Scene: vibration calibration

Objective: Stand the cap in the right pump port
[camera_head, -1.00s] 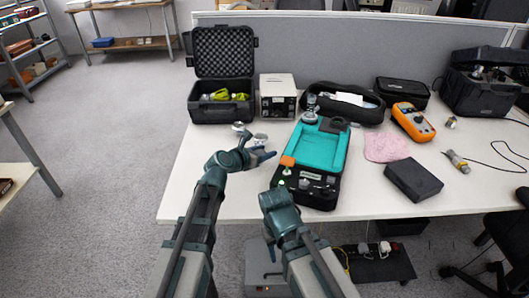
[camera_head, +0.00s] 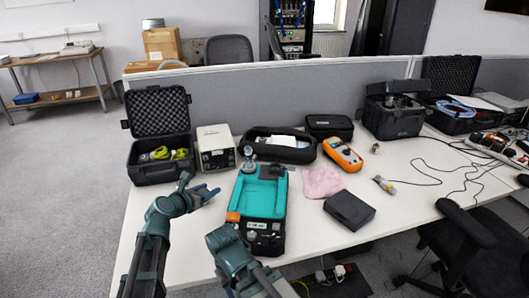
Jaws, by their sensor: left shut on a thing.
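The pump (camera_head: 260,197) is a black case with a bright teal top, lying on the white table in front of me. A metal fitting (camera_head: 248,153) stands upright at its far left corner. A dark part sits at its far right corner, and I cannot make out an open port there. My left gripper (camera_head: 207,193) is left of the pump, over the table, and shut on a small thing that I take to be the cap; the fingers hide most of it. My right gripper (camera_head: 219,236) is low at the pump's near left corner; its fingers are too unclear to judge.
Behind the pump are an open foam-lined case (camera_head: 160,170), a beige instrument box (camera_head: 215,148) and a black pouch (camera_head: 278,146). To its right are a pink cloth (camera_head: 322,183), a black box (camera_head: 349,210) and an orange meter (camera_head: 342,154). Cables lie at the far right.

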